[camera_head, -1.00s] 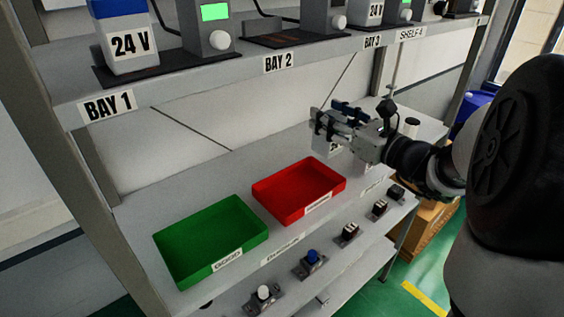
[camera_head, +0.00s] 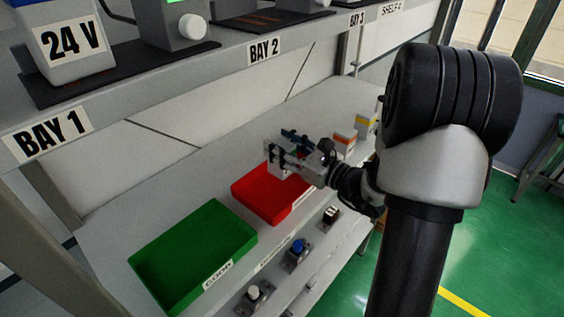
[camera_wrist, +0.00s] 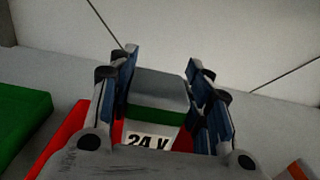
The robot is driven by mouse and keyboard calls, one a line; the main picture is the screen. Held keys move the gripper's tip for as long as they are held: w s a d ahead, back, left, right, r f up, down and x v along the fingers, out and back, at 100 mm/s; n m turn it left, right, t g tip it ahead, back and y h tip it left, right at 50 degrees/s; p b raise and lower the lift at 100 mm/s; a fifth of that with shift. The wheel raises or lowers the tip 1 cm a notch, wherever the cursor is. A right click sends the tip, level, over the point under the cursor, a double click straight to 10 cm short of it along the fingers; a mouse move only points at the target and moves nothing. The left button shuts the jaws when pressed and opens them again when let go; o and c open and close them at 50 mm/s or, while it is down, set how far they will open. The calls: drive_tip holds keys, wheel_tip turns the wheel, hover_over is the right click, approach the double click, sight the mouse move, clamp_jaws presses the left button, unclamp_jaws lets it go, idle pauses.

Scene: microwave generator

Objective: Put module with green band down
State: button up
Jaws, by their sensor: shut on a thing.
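The module with green band (camera_wrist: 157,112) shows in the wrist view between my fingers, with a grey top and a "24 V" label below the band. My gripper (camera_head: 276,152) is shut on it, a finger on each side. In the head view my gripper is above the far part of the red tray (camera_head: 246,203), and the module is mostly hidden by the fingers. The red tray also shows below the module in the wrist view (camera_wrist: 66,130). Whether the module touches anything below cannot be told.
A green tray (camera_head: 236,255) labelled "GOOD" lies left of the red tray. An orange-banded module (camera_head: 344,144) and a yellow-banded module (camera_head: 366,126) stand to the right. Several knobs or buttons, one blue (camera_head: 297,247), line the front. The upper shelf (camera_head: 200,73) overhangs behind.

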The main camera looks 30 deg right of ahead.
drive_tip(key=shift+w+f, duration=0.1)
drive_tip(key=shift+f, duration=2.45)
drive_tip(key=shift+f+b, duration=0.15)
drive_tip(key=shift+b, duration=0.15)
drive_tip(key=o, duration=1.2)
